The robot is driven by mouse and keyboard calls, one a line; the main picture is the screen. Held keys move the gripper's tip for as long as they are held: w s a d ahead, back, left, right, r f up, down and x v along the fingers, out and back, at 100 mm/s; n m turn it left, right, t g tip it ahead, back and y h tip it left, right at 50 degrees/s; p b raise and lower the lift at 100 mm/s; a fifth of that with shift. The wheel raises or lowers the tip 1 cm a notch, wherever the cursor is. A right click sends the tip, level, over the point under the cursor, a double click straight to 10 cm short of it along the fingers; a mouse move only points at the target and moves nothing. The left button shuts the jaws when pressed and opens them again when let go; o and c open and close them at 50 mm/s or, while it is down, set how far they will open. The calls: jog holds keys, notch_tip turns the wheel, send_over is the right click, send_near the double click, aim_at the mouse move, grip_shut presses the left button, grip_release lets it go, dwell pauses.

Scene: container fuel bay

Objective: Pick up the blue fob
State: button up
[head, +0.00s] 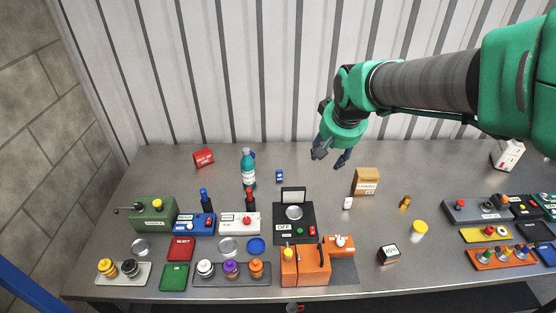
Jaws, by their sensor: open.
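A small blue block with a pale mark (280,176), which looks like the blue fob, rests on the grey metal table right of the teal bottle (248,170). It stands clear of its neighbours. My gripper (330,158) is open and empty, with its fingers pointing down. In the picture it is to the right of the fob and a little higher, over the back part of the table. Its height above the table is hard to tell from this view. Nothing hides the fob.
A black device with a raised lid (294,225) stands in front of the fob, and a cardboard box (367,181) is to the right. Several control boxes and jars line the front. A ribbed wall closes the back.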

jog(key=w+a+f+p, duration=0.1)
jog(key=w+a+f, duration=0.25)
jog(key=w, duration=0.55)
jog(key=p, duration=0.4)
send_near(280, 171)
jog(key=shift+s+d+r+n+g, duration=0.1)
jog(key=shift+r+n+g, duration=0.3)
jog(key=shift+r, duration=0.55)
jog(key=shift+f, duration=0.1)
jog(key=shift+x, duration=4.15)
jog(key=shift+f, duration=0.1)
jog(key=shift+a+p+x, duration=0.2)
jog(key=shift+p+x, duration=0.25)
jog(key=shift+x, duration=2.05)
